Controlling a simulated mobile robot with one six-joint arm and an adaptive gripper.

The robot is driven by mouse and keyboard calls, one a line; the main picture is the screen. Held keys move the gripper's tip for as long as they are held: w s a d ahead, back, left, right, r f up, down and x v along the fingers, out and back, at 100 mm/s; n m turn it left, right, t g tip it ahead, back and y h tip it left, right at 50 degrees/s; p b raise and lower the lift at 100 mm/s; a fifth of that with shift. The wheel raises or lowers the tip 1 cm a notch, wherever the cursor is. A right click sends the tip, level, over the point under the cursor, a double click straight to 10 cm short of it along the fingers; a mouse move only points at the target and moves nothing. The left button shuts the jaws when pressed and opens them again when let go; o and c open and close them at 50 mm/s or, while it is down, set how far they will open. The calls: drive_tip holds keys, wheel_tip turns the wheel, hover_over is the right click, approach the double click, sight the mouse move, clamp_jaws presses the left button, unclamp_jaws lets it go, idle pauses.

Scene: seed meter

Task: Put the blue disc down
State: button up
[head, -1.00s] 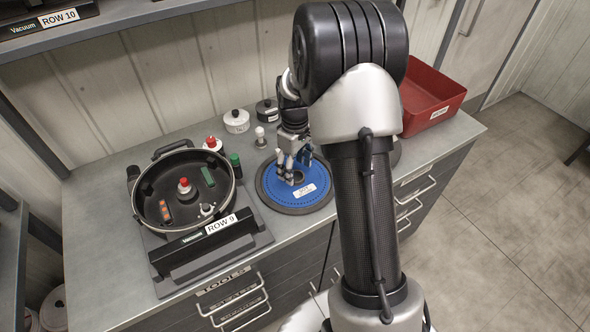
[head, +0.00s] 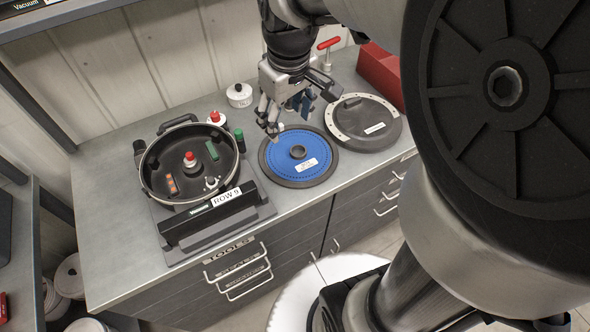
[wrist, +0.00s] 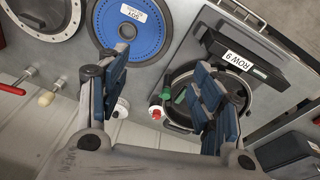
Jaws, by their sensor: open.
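The blue disc (head: 283,155) lies flat on the counter, on a dark round base, with a dark hub at its middle and a white label. It also shows at the top of the wrist view (wrist: 122,38), label visible. My gripper (head: 285,112) is open and empty, above and behind the disc in the head view. In the wrist view its blue-padded fingers (wrist: 165,90) are spread wide apart, and the disc lies beyond the left finger. From these views the fingers look clear of the disc.
The round black meter housing (head: 190,165), marked ROW 9, stands left of the disc. A dark round lid with a pale rim (head: 375,128) lies to its right. A red bin (head: 380,72) and white pot (head: 239,95) are behind. Bare counter (head: 120,240) is at front left.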

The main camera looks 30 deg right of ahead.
drive_tip(key=s+a+r+m+t, duration=0.1)
drive_tip(key=s+a, duration=0.2)
drive_tip(key=s, duration=0.5)
drive_tip(key=s+a+r+m+t, duration=0.1)
drive_tip(key=s+a, duration=0.2)
drive_tip(key=s, duration=0.5)
drive_tip(key=shift+s+m+t, duration=0.15)
drive_tip(key=shift+m+t, duration=0.15)
drive_tip(key=shift+m, duration=0.1)
